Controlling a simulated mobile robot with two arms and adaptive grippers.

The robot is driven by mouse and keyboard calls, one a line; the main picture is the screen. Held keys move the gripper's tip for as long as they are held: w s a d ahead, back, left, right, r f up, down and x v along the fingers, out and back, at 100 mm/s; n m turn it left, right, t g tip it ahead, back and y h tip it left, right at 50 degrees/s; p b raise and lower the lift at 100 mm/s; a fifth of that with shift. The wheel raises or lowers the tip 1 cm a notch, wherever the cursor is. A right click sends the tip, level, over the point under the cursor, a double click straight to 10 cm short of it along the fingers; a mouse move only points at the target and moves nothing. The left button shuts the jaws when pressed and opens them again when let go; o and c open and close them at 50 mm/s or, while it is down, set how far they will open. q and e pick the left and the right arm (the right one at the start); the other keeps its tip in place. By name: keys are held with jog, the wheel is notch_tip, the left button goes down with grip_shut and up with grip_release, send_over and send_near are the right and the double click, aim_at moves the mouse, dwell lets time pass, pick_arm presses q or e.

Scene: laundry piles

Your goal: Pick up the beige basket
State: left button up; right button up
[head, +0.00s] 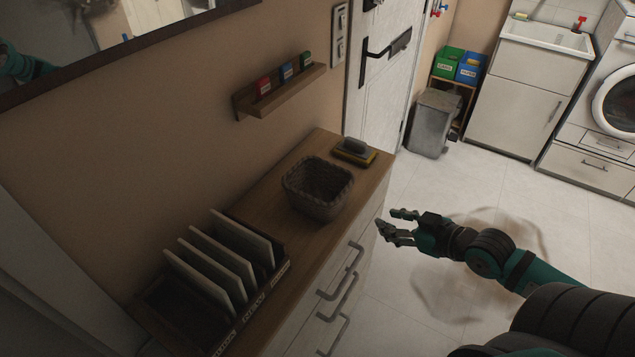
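A woven basket (318,190), greyish beige in the dim light, stands upright on the wooden cabinet top (296,165). It looks empty. My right gripper (388,222) is to the right of the basket, beyond the cabinet's front edge, with its fingers pointing left toward the cabinet. Its fingers are apart with nothing between them. It does not touch the basket. My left gripper is not in view, apart from a teal arm part reflected in the mirror.
A small wall shelf (280,90) hangs above. Cabinet handles (340,280) stick out below. The floor on the right is clear.

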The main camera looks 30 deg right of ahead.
jog(key=s+a+r+n+y, duration=0.1)
jog(key=a+r+n+y, duration=0.15)
jog(key=a+r, duration=0.6)
jog(key=p, duration=0.2)
send_near(305, 196)
jog(key=x, duration=0.5)
jog(key=shift+y, duration=0.35)
jog(key=x, duration=0.1)
jog(key=p+x, duration=0.1)
jog(key=x, duration=0.1)
jog(key=p+x, duration=0.1)
jog(key=x, duration=0.1)
jog(key=shift+w+d+f, duration=0.1)
jog(key=shift+d+f, duration=0.15)
jog(key=shift+w+a+f, duration=0.1)
jog(key=shift+w+f, duration=0.1)
jog(key=shift+s, duration=0.1)
jog(key=shift+c, duration=0.6)
grip_shut()
jog(key=shift+r, duration=0.1)
